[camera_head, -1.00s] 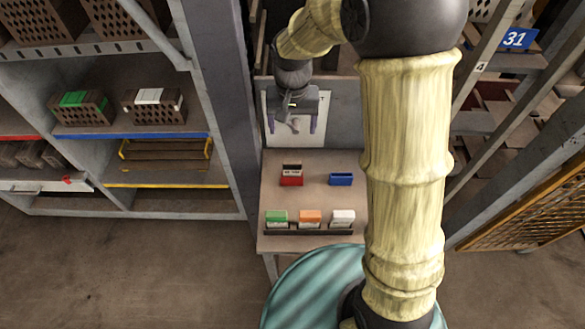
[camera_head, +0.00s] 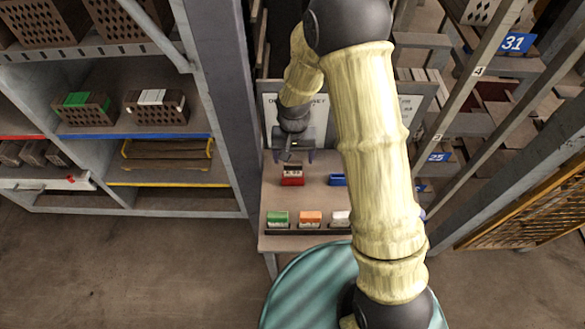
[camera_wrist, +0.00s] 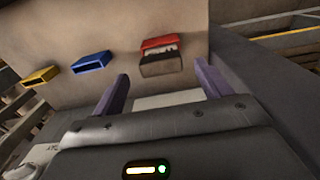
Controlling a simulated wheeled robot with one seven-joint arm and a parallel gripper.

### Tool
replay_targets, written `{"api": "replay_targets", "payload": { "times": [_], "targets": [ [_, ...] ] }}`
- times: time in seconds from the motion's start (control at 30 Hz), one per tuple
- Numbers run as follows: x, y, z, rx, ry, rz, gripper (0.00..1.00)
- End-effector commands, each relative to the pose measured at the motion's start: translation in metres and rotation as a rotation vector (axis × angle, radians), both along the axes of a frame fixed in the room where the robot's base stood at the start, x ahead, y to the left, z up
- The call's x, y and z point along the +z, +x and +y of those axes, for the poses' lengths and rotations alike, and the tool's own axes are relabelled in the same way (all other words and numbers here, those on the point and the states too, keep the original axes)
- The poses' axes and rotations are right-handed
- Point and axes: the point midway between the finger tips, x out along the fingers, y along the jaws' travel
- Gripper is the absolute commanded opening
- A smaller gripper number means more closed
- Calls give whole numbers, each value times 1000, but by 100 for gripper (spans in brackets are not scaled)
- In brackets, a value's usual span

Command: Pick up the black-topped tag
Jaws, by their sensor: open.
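The black-topped tag (camera_head: 292,169) stands in a small red holder (camera_head: 292,182) on the desk, with a white band below its dark top. In the wrist view the tag (camera_wrist: 161,68) lies ahead, between the lines of the two fingers, with the red holder (camera_wrist: 158,42) behind it. My gripper (camera_head: 293,157) is just behind and above the tag in the head view. In the wrist view my gripper (camera_wrist: 161,76) has its purple fingers wide apart with nothing between them. I see no contact with the tag.
A blue holder (camera_head: 337,180) stands to the right, partly hidden by my arm. A yellow holder (camera_wrist: 38,77) shows in the wrist view. Green (camera_head: 278,217), orange (camera_head: 311,217) and white (camera_head: 340,217) cards stand along the desk's front. A grey post (camera_head: 215,90) rises at left.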

Motion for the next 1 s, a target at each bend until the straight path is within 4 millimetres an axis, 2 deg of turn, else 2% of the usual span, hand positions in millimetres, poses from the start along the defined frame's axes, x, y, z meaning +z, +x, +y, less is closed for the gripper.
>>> {"api": "replay_targets", "payload": {
  "times": [0.37, 0.8, 1.0],
  "targets": [
    [-3, -1, 3, 6, 0, 1, 76],
    [-47, -1, 3, 7, -1, 2, 76],
    [-53, -1, 3, 6, 0, 0, 76]
  ]
}}
